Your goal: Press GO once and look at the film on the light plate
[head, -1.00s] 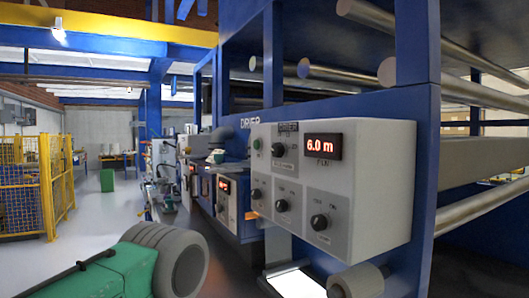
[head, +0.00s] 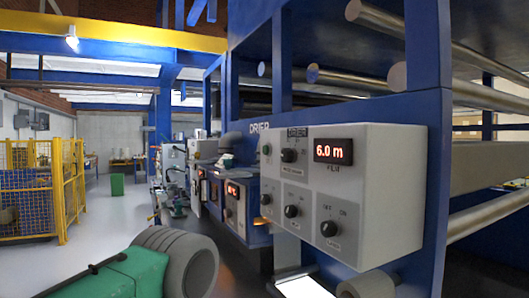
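The grey control box (head: 390,195) labelled DRIER is fixed to the blue machine frame on the right. Several black knobs are on the box face. A bright white plate (head: 303,287), which looks like the light plate, shows at the bottom edge and is cut off. I cannot make out any film on it. Neither gripper is in view.
A pale roller (head: 368,284) juts out below the box. Metal rollers (head: 375,18) cross the upper right. More machine units (head: 235,205) run back along the left of the box.

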